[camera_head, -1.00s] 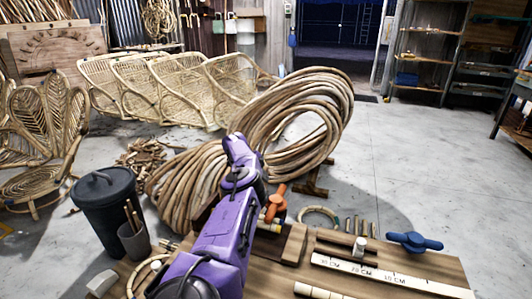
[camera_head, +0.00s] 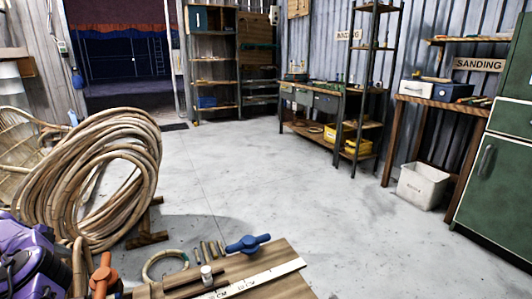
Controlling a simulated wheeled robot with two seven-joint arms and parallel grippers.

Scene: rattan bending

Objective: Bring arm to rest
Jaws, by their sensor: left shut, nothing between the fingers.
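My purple left arm (camera_head: 28,262) shows at the lower left corner, cut off by the picture's edge. Its gripper is shut and empty, and its fingertips are hard to make out here. It is in front of the big rattan coil (camera_head: 85,185). My right gripper is not in view. The wooden bending board (camera_head: 270,285) shows at the bottom, with a white ruler strip (camera_head: 262,280), a blue clamp handle (camera_head: 247,244) and an orange clamp handle (camera_head: 102,275). A small rattan ring (camera_head: 163,262) lies beside several short pegs.
A sanding bench (camera_head: 440,101) with a white bin (camera_head: 424,186) below it and a green cabinet (camera_head: 497,165) stand at right. Shelves and a workbench (camera_head: 322,100) line the back. The middle grey floor (camera_head: 290,190) is clear.

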